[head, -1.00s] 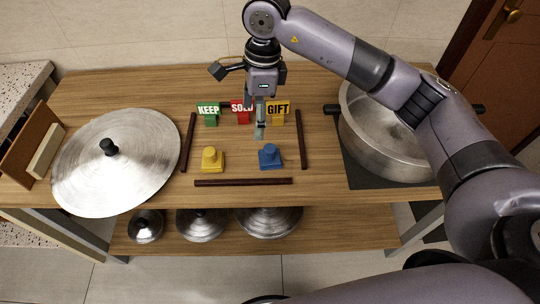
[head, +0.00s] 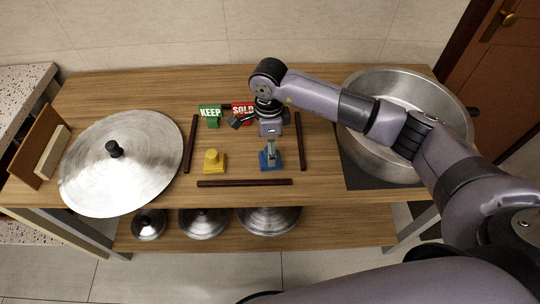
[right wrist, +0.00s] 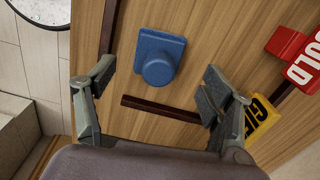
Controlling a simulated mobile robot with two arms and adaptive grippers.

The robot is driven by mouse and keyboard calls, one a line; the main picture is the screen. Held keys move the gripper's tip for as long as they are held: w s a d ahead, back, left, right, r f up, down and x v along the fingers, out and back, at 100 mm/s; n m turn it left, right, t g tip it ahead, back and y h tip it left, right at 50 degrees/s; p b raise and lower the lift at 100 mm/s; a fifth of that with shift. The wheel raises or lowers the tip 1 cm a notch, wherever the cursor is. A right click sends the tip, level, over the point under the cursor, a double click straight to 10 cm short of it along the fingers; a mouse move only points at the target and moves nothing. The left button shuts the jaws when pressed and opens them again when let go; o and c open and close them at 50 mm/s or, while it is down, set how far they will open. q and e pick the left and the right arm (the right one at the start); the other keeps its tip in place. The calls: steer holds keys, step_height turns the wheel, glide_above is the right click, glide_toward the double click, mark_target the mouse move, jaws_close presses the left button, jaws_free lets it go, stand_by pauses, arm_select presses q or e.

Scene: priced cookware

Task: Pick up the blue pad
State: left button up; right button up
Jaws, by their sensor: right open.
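The blue pad (head: 264,165) has a square base with a round knob. It sits on the wooden table inside dark strips, to the right of the yellow pad (head: 213,161). My right gripper (head: 271,147) is over the blue pad and partly covers it in the head view. In the right wrist view the blue pad (right wrist: 160,58) shows ahead between the two spread fingers, with nothing held by the gripper (right wrist: 157,84). The fingers look apart from the pad. My left gripper is not in view.
A green KEEP sign (head: 210,112) and red SOLD sign (head: 242,109) stand behind. A yellow GIFT sign (right wrist: 262,117) is near the right finger in the wrist view. A large lid (head: 120,180) lies left and a big pot (head: 365,90) stands right.

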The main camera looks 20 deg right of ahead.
steer(key=shift+d+f+p, duration=0.1)
steer(key=shift+f+p, duration=0.55)
steer(key=shift+f, duration=1.65)
steer(key=c, duration=1.2)
